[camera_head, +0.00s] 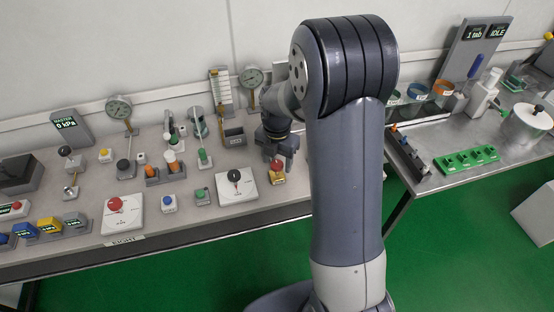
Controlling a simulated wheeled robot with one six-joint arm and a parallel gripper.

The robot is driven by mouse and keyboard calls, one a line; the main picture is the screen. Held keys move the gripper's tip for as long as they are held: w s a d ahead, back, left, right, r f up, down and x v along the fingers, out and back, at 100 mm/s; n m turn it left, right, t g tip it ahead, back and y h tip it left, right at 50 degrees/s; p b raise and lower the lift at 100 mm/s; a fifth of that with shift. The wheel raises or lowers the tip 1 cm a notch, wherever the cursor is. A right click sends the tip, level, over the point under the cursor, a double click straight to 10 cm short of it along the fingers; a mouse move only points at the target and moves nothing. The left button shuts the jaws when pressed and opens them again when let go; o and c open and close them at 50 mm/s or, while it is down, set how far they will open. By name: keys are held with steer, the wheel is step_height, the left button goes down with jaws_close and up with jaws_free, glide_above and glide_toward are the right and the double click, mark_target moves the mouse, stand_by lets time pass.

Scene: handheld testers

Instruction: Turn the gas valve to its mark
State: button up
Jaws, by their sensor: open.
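My gripper (278,155) is over the table, pointing down, partly behind my own arm. It is open. Just below it stands a small yellow block with a red top (277,170); I cannot tell whether they touch. Left of it lies a white plate with a black round knob (235,175) and small markings. Further left is a similar white plate with a red round knob (115,204). The labels are too small to read, so I cannot tell which knob is the gas valve.
Gauges (119,107), levers and small buttons crowd the grey table (75,255). A small dark bin (234,136) stands behind the black knob. A second table at right holds a green tray (467,158) and a white pot (527,122). Green floor lies between.

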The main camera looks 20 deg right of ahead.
steer(key=shift+c, duration=0.6)
steer(key=c, duration=0.9)
